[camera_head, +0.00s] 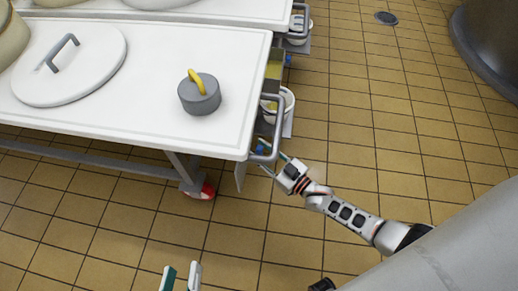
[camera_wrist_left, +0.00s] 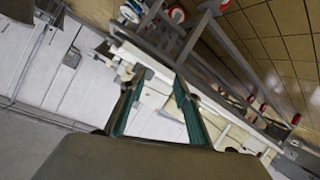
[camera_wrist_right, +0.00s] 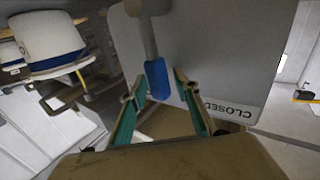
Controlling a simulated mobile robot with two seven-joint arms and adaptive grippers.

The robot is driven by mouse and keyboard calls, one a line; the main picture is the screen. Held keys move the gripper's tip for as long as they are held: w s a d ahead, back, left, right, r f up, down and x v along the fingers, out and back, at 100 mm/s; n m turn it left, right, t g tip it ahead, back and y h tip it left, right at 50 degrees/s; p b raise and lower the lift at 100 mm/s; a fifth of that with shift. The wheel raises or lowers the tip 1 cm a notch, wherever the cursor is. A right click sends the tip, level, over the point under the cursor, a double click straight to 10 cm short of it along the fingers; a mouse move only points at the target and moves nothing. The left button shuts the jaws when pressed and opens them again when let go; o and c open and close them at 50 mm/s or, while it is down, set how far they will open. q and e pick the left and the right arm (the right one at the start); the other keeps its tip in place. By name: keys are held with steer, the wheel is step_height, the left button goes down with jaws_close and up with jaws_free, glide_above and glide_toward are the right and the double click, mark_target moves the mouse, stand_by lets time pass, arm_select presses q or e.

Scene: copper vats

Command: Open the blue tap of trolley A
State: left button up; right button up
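The blue tap (camera_wrist_right: 157,78) hangs from a grey stem in front of a pale plate marked CLOSED (camera_wrist_right: 233,108). In the head view a bit of its blue (camera_head: 260,149) shows at the near corner of the trolley (camera_head: 140,130); no letter is readable on that trolley. My right gripper (camera_head: 273,164) is at this corner. In the right wrist view its open fingers (camera_wrist_right: 160,88) are on either side of the blue handle; I cannot tell whether they touch it. My left gripper (camera_head: 182,270) is open and empty, low over the floor; its fingers (camera_wrist_left: 158,78) show apart.
A grey weight with a yellow handle (camera_head: 200,95) and a round white lid (camera_head: 75,65) lie on the trolley top. A white bucket (camera_head: 284,102) hangs at its end. A second trolley (camera_head: 230,8) stands behind. The tiled floor (camera_head: 390,110) at right is largely clear.

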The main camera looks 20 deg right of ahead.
steer(key=shift+w, duration=0.1)
jaws_close()
arm_select(q)
steer(key=shift+w+r, duration=0.1)
steer(key=shift+r, duration=0.05)
arm_select(e)
steer(key=shift+r, duration=0.1)
